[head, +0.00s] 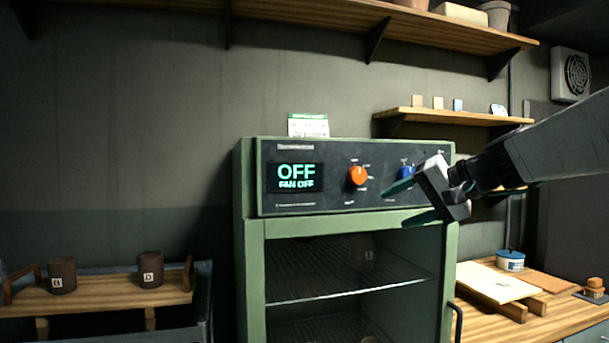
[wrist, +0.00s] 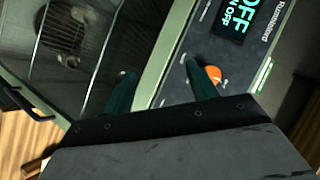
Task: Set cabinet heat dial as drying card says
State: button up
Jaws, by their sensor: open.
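The green drying cabinet (head: 248,240) stands in the middle of the head view, with a dark control panel on top. Its display (head: 296,177) reads OFF and FAN OFF. An orange dial (head: 357,176) sits right of the display; a blue dial (head: 405,172) is farther right, partly behind my gripper. The drying card (head: 308,125) stands on top of the cabinet; its text is too small to read. My gripper (head: 412,203) is open and empty in front of the panel's right part. In the wrist view the orange dial (wrist: 212,75) shows just beyond one finger of my gripper (wrist: 163,84).
A wooden tray (head: 105,297) with dark cups stands at the left. A board (head: 497,283) and a blue-white tub (head: 510,260) are on the right bench. Shelves hang above. The cabinet front looks open, with wire racks (head: 345,288) inside.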

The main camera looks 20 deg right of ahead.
aim_at(361, 175)
notch_tip(361, 175, up, 8)
jog(key=w+f+t, duration=0.1)
jog(key=w+t, duration=0.2)
jog(key=shift+n+y, duration=0.4)
jog(key=x, duration=0.7)
jog(key=shift+c, duration=0.4)
jog(key=c, duration=0.9)
